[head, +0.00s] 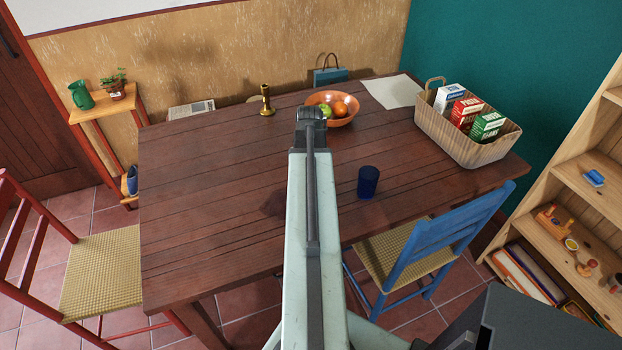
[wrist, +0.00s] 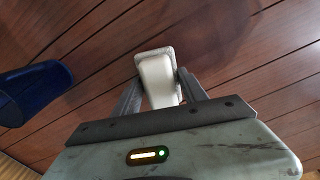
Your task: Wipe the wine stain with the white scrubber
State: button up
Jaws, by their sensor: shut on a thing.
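The white scrubber (wrist: 158,88) is between the two fingers of my gripper (wrist: 160,76) in the wrist view. The gripper is shut on it, over the brown plank table. The wine stain (head: 272,203) is a dark reddish patch on the table (head: 200,190), just left of my arm in the head view. In the wrist view the stain (wrist: 215,28) is a faint dark patch beyond and to the right of the scrubber. I cannot tell whether the scrubber touches the table. My arm hides the gripper and scrubber in the head view.
A dark blue cup (head: 368,182) stands right of my arm; it also shows at the left of the wrist view (wrist: 34,92). A fruit bowl (head: 335,117), brass candlestick (head: 266,101) and basket of boxes (head: 462,138) stand farther back. The table's left part is clear.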

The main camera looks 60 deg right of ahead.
aim_at(254, 207)
jog(key=shift+f+b, duration=1.05)
jog(key=shift+w+a+r, duration=0.1)
jog(key=shift+w+a, duration=0.45)
jog(key=shift+a, duration=0.25)
jog(key=shift+w+a+r, duration=0.1)
jog(key=shift+w+a, duration=0.45)
jog(key=shift+a, duration=0.2)
jog(key=shift+w+a+f, duration=0.2)
jog(key=shift+w+a, duration=0.75)
jog(key=shift+a, duration=0.3)
jog(key=shift+w+a, duration=1.2)
jog(key=shift+a, duration=0.45)
jog(key=shift+w+a, duration=1.25)
jog(key=shift+a, duration=0.35)
jog(key=shift+w+a, duration=1.2)
jog(key=shift+a, duration=0.45)
jog(key=shift+s+d+f, duration=0.1)
jog(key=shift+s+d, duration=1.8)
jog(key=shift+d, duration=0.65)
jog(key=shift+s+d, duration=1.85)
jog(key=shift+d, duration=0.65)
jog(key=shift+s+d+f, duration=0.1)
jog(key=shift+s+d, duration=1.8)
jog(key=shift+d, duration=0.65)
jog(key=shift+s+d, duration=0.1)
jog(key=shift+s, duration=0.05)
jog(key=shift+s+a+r, duration=0.1)
jog(key=shift+s+a, duration=0.65)
jog(key=shift+s, duration=0.25)
